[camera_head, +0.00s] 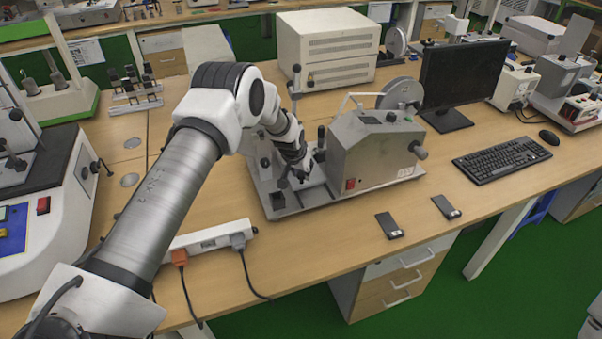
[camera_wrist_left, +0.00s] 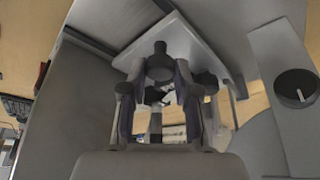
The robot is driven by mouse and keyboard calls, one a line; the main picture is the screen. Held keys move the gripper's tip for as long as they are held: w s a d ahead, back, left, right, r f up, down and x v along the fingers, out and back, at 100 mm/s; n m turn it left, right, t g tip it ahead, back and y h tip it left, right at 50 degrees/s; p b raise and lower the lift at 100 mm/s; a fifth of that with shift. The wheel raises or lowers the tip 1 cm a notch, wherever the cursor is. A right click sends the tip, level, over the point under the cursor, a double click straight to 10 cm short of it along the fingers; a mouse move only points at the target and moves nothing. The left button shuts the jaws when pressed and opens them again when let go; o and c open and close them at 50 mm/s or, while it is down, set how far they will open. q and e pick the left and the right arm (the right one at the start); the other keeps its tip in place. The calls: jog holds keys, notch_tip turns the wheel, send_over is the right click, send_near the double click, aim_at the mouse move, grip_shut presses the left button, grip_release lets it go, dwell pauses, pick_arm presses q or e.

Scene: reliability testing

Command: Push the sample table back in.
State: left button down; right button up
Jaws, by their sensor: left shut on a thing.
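The grey testing machine (camera_head: 375,152) stands on the wooden bench, with a red switch on its front and a flat base plate at its left. My left gripper (camera_head: 301,172) reaches down at the machine's left side, over that base. My right gripper is not in view.
A monitor (camera_head: 462,78) and a keyboard (camera_head: 501,158) stand right of the machine. Two small black devices (camera_head: 390,225) lie in front of it. A large cream box (camera_head: 328,48) stands behind.

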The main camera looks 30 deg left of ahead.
pick_arm(q)
jog(key=c, duration=0.9)
grip_release()
jog(key=shift+a, duration=0.15)
jog(key=shift+w+a+f, duration=0.15)
jog(key=shift+f, duration=0.05)
jog(key=shift+r, duration=0.2)
jog(key=v, duration=1.1)
jog(key=shift+r, duration=0.25)
